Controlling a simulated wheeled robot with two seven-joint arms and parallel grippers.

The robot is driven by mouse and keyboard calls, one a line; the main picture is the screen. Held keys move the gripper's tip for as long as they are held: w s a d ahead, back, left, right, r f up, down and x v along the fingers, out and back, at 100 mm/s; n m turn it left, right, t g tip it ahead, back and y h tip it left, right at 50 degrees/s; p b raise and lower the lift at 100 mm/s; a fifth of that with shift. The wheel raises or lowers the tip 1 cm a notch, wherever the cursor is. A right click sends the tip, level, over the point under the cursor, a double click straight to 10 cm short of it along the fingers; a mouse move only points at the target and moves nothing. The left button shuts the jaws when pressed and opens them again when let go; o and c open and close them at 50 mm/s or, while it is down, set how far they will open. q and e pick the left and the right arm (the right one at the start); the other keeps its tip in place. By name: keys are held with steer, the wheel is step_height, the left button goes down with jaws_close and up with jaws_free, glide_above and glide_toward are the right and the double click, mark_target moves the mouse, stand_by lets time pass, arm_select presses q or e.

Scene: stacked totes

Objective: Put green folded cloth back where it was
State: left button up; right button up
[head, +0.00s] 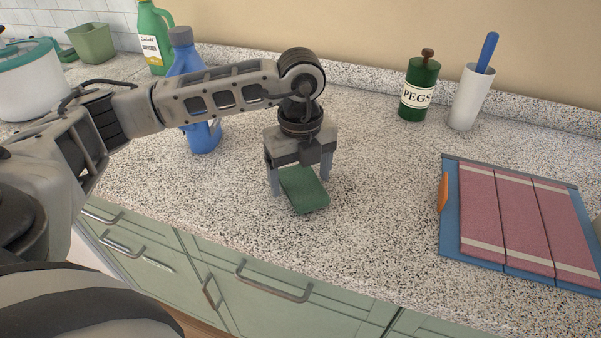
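The green folded cloth (306,190) is a small dark green pad near the front middle of the counter. My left gripper (300,180) points down over it, with one finger along each side of the cloth. The fingers are apart and the cloth fills most of the space between them. I cannot tell whether they press on it, or whether the cloth rests on the counter or is just above it. The gripper body hides the cloth's far end. My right gripper is not in view.
A blue bottle (205,137) stands behind my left forearm, with a green bottle (152,55) farther back. A PEGS jar (417,112) and a white cup (466,100) stand by the wall. A blue board (450,238) with pink cloth lies right. The speckled counter (385,190) between is clear.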

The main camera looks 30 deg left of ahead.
mark_target(301, 175)
arm_select(q)
step_height(301, 175, up, 12)
steer(key=shift+r+b, duration=0.15)
steer(key=shift+b, duration=0.15)
stand_by(0.7)
